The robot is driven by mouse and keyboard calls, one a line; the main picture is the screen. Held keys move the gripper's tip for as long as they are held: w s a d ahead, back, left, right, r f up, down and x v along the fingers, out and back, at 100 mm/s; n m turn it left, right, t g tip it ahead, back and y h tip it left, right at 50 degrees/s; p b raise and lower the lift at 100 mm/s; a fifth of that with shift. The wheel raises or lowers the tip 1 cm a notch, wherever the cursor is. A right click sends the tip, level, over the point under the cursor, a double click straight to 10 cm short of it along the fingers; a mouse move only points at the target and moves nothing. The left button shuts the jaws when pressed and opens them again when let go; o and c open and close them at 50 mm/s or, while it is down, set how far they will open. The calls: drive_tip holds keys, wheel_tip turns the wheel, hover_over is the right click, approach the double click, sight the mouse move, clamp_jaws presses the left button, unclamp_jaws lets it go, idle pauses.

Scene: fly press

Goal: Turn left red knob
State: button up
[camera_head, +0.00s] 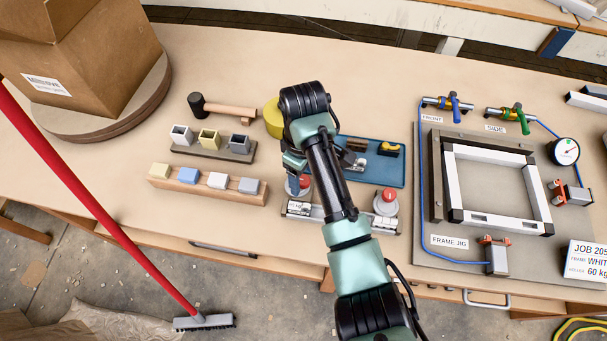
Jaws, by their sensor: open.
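Two red knobs on round pale bases stand on a light panel (368,223) near the front edge of the table. The left red knob (304,182) is partly hidden by my gripper and arm. The right red knob (389,195) shows clearly, with nothing over it. My gripper (294,179) is open and points down at the left red knob, close above or beside it. I cannot tell whether the fingers touch the knob or stand around it.
A wooden strip with colored blocks (208,184) and a grey block holder (210,151) lie left. A mallet (222,107), yellow round object (273,117) and blue tray (379,165) lie behind. The frame jig (470,250) fills the right.

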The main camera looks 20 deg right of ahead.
drive_tip(key=shift+f, duration=0.3)
clamp_jaws()
